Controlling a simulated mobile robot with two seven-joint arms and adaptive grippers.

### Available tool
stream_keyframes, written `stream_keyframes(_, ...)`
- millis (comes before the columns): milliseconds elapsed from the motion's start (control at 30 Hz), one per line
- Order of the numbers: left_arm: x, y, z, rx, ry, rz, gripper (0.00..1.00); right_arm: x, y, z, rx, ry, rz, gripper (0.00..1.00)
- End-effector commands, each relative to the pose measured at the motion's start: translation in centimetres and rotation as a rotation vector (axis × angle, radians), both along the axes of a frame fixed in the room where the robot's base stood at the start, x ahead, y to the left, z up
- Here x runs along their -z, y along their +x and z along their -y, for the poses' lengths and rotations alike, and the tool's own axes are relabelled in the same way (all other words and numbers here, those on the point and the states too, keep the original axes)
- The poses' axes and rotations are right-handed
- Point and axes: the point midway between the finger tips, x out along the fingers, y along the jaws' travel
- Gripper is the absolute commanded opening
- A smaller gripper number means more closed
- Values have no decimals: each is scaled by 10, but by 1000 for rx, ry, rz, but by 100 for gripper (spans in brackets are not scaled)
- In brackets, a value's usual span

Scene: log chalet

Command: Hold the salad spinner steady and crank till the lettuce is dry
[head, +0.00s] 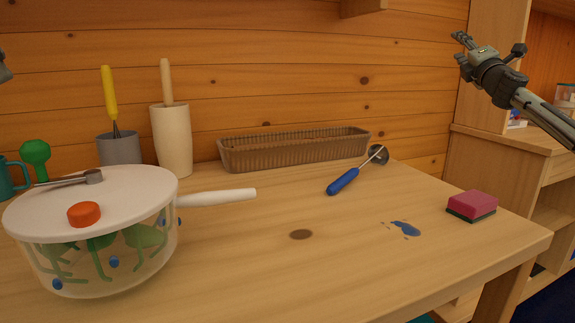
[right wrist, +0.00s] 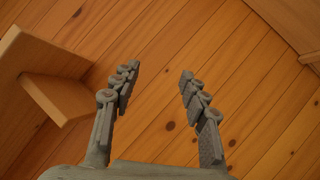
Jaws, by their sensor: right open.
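The salad spinner (head: 150,255) stands upright at the table's left front. It has a clear bowl, a white lid (head: 130,190) and a white side handle (head: 217,197) pointing right. Green lettuce (head: 145,236) and blue drops show through the wall. An orange knob (head: 84,214) sits on the lid. A thin grey bar with a small round end (head: 93,176) lies behind it; I cannot tell whether they are joined. My right gripper (head: 489,46) is open and empty, raised at the upper right, far from the spinner. The right wrist view shows its fingers apart (right wrist: 158,75).
Behind the spinner are a teal mug (head: 12,178), a grey pot (head: 120,149), a cream holder (head: 173,140) and a wicker basket (head: 295,149). A blue-handled tool (head: 343,181), a blue puddle (head: 405,229) and a pink sponge (head: 472,204) lie right. The middle front is clear.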

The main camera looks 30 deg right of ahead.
Motion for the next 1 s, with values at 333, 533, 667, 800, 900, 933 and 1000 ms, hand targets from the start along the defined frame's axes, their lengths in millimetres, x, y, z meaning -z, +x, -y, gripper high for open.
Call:
stream_keyframes(333, 0, 0, 0, 0, 0, 0, 34, -90, 19, -188, -589, -63, 191, 44)
stream_keyframes(533, 0, 0, 0, 0, 0, 0, 34, -129, -6, -299, -905, -142, 236, 44)
stream_keyframes(667, 0, 0, 0, 0, 0, 0, 34, -146, -36, -369, -1102, -215, 240, 44)
stream_keyframes(800, 0, 0, 0, 0, 0, 0, 34, -155, -77, -442, -1303, -313, 215, 44)
stream_keyframes(900, 0, 0, 0, 0, 0, 0, 34, -154, -112, -491, -1439, -400, 176, 44)
stream_keyframes(933, 0, 0, 0, 0, 0, 0, 34, -152, -123, -505, -1478, -427, 159, 44)
stream_keyframes(1000, 0, 0, 0, 0, 0, 0, 34, -146, -149, -537, -1563, -500, 116, 44)
